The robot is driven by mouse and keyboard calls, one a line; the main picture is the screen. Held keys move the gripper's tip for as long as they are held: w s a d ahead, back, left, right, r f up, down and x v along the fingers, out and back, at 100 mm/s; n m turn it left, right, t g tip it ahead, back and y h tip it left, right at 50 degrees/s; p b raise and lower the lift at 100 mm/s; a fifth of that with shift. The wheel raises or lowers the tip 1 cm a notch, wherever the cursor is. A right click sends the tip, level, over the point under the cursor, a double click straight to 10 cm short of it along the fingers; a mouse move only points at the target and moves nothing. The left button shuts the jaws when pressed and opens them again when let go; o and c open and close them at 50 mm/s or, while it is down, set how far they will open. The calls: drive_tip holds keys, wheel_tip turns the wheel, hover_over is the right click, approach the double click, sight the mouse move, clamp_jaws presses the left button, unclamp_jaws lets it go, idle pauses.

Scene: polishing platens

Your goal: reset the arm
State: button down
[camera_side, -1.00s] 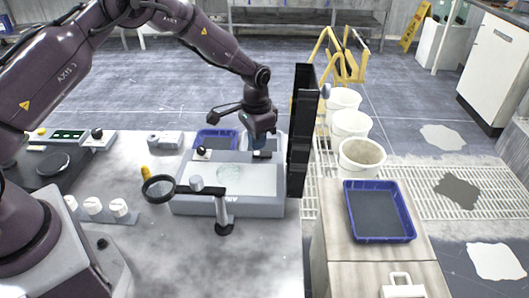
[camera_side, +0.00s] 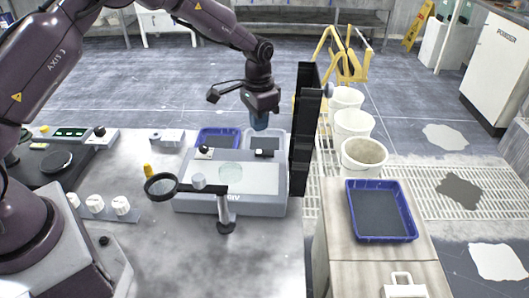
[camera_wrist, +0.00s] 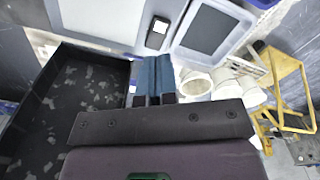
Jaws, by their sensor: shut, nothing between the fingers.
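The fingertips are clear of the box and the trays.
A tall black panel (camera_side: 305,130) stands close to the right of my gripper. A blue tray (camera_side: 218,131) and a white tray (camera_side: 281,135) sit behind the box. A magnifier (camera_side: 161,186) is in front. White buckets (camera_side: 353,124) and a blue tray (camera_side: 380,236) are at the right.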

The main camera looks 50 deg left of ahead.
drive_tip(key=shift+s+f+n+g, duration=0.2)
drive_tip(key=shift+s+f, duration=0.1)
drive_tip(key=shift+s, duration=0.35)
drive_tip(key=shift+s+f+n+g, duration=0.2)
drive_tip(key=shift+s+f, duration=0.05)
drive_tip(key=shift+s, duration=0.35)
drive_tip(key=s+r+n+t, duration=0.1)
drive_tip(key=s+r+t, duration=0.2)
drive_tip(key=s+r, duration=0.8)
drive_tip(key=s+d+r+n+t, duration=0.1)
drive_tip(key=s+r+t, duration=0.2)
drive_tip(key=s+r, duration=0.9)
drive_tip(key=s, duration=0.4)
drive_tip(key=shift+s, duration=0.3)
drive_tip(key=shift+d, duration=0.1)
drive_tip(key=w+f+n+g, duration=0.2)
drive_tip(key=w+f+n, duration=0.2)
drive_tip(key=w, duration=1.1)
drive_tip(key=w+a+f+n+g, duration=0.1)
drive_tip(key=w+f+n+g, duration=0.2)
drive_tip(key=w+f, duration=0.7)
drive_tip(key=shift+w+a+f+n, duration=0.3)
drive_tip(key=shift+w+n, duration=0.8)
drive_tip(key=shift+w, duration=1.35)
